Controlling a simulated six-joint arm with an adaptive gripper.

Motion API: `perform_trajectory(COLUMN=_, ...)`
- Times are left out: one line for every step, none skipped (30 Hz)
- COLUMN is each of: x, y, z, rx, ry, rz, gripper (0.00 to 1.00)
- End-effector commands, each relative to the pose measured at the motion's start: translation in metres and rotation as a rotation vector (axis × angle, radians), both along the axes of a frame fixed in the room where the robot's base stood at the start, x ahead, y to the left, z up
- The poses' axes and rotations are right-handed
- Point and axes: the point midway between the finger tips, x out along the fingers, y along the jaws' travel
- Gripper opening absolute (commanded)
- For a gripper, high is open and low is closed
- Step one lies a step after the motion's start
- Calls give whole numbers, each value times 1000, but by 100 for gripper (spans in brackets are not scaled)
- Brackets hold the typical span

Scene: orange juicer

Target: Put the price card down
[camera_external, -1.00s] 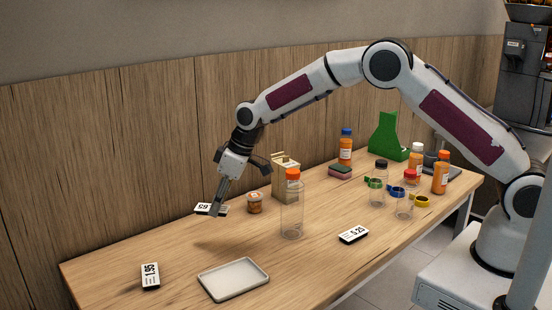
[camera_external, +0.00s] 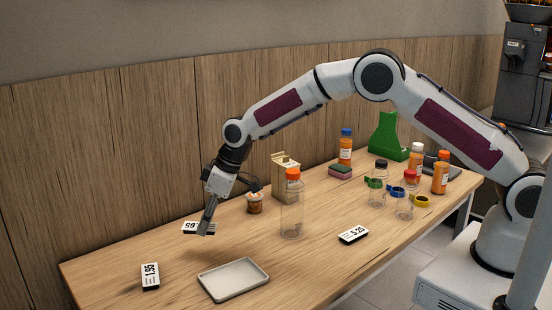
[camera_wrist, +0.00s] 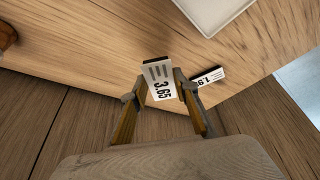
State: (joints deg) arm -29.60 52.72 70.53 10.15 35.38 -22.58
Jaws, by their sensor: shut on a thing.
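A white price card (camera_external: 192,227) with black digits is in my gripper (camera_external: 206,232) in the external view. In the wrist view the card (camera_wrist: 160,80) reads 3.65 and sits between the two fingers of my gripper (camera_wrist: 163,90), which are shut on it. The card is over the left back part of the table, close to the wall. The fingers hide part of it in the external view. I cannot tell whether it touches the tabletop.
A second price card (camera_external: 150,276) lies at the front left, and a third (camera_external: 353,234) lies right of the middle. A white tray (camera_external: 233,292) lies at the front. A small jar (camera_external: 254,203), a carton (camera_external: 285,180) and a clear bottle (camera_external: 292,215) stand right of my gripper. Bare wood (camera_external: 110,262) lies left.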

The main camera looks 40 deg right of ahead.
Motion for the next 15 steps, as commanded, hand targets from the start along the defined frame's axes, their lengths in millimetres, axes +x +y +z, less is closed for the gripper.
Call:
perform_trajectory(x=-1, y=0, z=-8, rx=-1, ry=3, rz=-1, gripper=8)
perform_trajectory(x=-1, y=0, z=-13, rx=-1, ry=3, rz=-1, gripper=8)
perform_trajectory(x=-1, y=0, z=-19, rx=-1, ry=3, rz=-1, gripper=8)
perform_trajectory(x=-1, y=0, z=-23, rx=-1, ry=3, rz=0, gripper=8)
perform_trajectory(x=-1, y=-1, z=-26, rx=-1, ry=3, rz=0, gripper=8)
perform_trajectory(x=-1, y=0, z=-30, rx=-1, ry=2, rz=0, gripper=8)
perform_trajectory(x=-1, y=0, z=-33, rx=-1, ry=2, rz=0, gripper=8)
perform_trajectory(x=0, y=0, z=-36, rx=0, ry=1, rz=0, gripper=8)
perform_trajectory(x=0, y=0, z=-38, rx=0, ry=1, rz=0, gripper=8)
perform_trajectory(x=0, y=0, z=-40, rx=0, ry=1, rz=0, gripper=8)
perform_trajectory(x=0, y=0, z=-41, rx=0, ry=1, rz=0, gripper=8)
perform_trajectory(x=0, y=0, z=-41, rx=1, ry=1, rz=0, gripper=8)
perform_trajectory(x=0, y=0, z=-42, rx=1, ry=1, rz=0, gripper=8)
perform_trajectory(x=0, y=0, z=-42, rx=1, ry=1, rz=0, gripper=8)
perform_trajectory(x=0, y=0, z=-41, rx=1, ry=1, rz=0, gripper=8)
